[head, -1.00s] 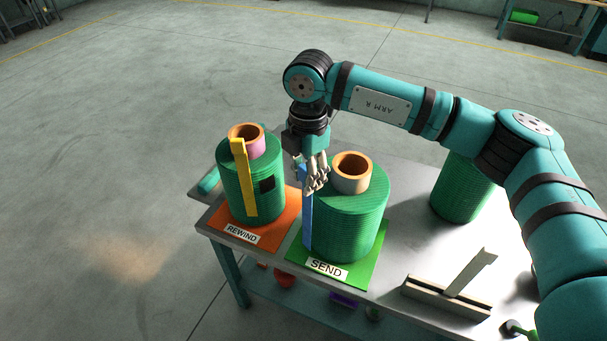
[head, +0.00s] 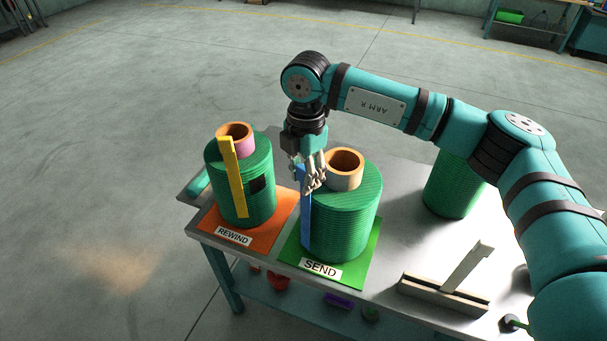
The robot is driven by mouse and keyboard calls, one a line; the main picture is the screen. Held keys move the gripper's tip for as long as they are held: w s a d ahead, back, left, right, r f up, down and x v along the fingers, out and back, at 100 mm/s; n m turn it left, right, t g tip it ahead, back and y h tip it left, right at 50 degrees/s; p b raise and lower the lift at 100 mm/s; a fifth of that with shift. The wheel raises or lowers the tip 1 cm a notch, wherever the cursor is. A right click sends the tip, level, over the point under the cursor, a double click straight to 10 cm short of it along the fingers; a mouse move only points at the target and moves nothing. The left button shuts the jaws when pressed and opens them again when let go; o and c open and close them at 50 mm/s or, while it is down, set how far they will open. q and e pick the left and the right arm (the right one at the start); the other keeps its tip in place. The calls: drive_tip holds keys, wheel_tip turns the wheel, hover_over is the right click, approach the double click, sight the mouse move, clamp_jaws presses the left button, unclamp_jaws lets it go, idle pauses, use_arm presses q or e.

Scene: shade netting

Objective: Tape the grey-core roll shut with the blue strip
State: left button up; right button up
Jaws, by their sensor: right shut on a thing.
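The grey-core roll (head: 348,222) is an upright green netting roll on the green SEND mat (head: 366,262). Its core (head: 343,181) is greyish outside and tan inside. The blue strip (head: 305,222) stands upright along the roll's left side; I cannot tell whether its whole length touches the netting. My right gripper (head: 313,180) points down at the strip's upper end, beside the core, and is shut on the strip. The fingers hide part of the strip's top and the roll's upper left edge. My left gripper is not in view.
Another green roll (head: 256,200) with a pink core and yellow strip (head: 233,177) stands on the orange REWIND mat (head: 279,222). A third roll (head: 449,186) stands at the back right, partly behind my arm. A beige stand (head: 443,296) is at the front right.

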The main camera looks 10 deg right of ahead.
drive_tip(key=shift+w+d, duration=0.4)
drive_tip(key=shift+d, duration=0.3)
idle(0.6)
drive_tip(key=o, duration=1)
drive_tip(key=shift+r, duration=0.15)
